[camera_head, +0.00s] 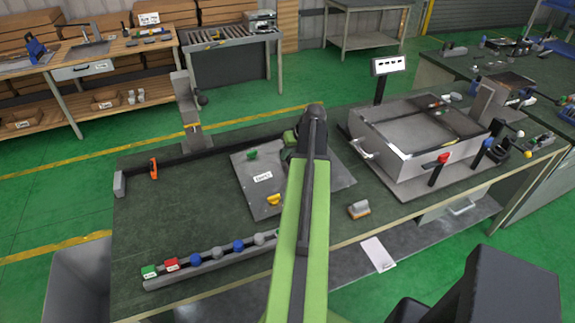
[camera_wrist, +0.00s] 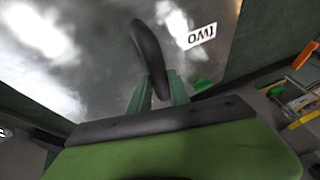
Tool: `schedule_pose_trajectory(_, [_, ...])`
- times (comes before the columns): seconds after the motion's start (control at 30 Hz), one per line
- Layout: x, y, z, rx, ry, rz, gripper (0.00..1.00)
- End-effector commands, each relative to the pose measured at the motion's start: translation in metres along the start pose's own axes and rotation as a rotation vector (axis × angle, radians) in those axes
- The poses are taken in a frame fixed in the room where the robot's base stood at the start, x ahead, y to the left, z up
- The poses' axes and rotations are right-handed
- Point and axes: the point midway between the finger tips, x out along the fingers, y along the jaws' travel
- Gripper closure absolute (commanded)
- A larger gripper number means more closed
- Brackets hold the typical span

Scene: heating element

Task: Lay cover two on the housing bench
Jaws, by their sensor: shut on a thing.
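Cover two is a flat grey metal plate (camera_head: 256,200) with a white label, a green piece and a yellow piece on it; it is at the middle of the green-topped bench (camera_head: 180,220). In the wrist view the plate (camera_wrist: 95,70) fills much of the picture, its label reading TWO upside down. My gripper (camera_wrist: 158,88) is shut on the plate's dark curved handle (camera_wrist: 150,45). In the head view my arm hides the handle and part of the plate. I cannot tell whether the plate touches the bench or hangs just above it.
An open grey metal box (camera_head: 410,150) with a side handle stands at the bench's right. A rail with coloured balls and blocks (camera_head: 215,254) lies along the front left. A small grey-and-orange block (camera_head: 359,209) sits near the front edge. The bench's left middle is clear.

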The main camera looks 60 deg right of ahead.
Motion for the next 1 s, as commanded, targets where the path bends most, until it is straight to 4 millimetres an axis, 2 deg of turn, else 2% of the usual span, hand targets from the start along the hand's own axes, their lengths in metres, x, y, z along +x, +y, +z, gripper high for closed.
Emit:
schedule_pose_trajectory(0.03, [0.015,0.003,0.006,0.0,0.0,-0.001,1.0])
schedule_pose_trajectory(0.1, [0.023,0.005,0.009,0.0,0.001,-0.001,1.0])
schedule_pose_trajectory(0.33, [0.021,0.005,0.01,-0.001,-0.003,0.0,1.0])
schedule_pose_trajectory(0.37, [0.022,0.006,0.01,-0.001,-0.005,0.001,0.75])
schedule_pose_trajectory(0.5, [0.022,0.006,0.01,-0.001,-0.003,0.001,0.57])
schedule_pose_trajectory(0.53, [0.021,0.006,0.01,-0.001,-0.003,0.001,0.55])
schedule_pose_trajectory(0.87, [0.019,0.006,0.009,0.001,-0.001,0.0,0.55])
schedule_pose_trajectory(1.0, [0.005,0.005,0.008,0.001,0.0,0.0,0.55])
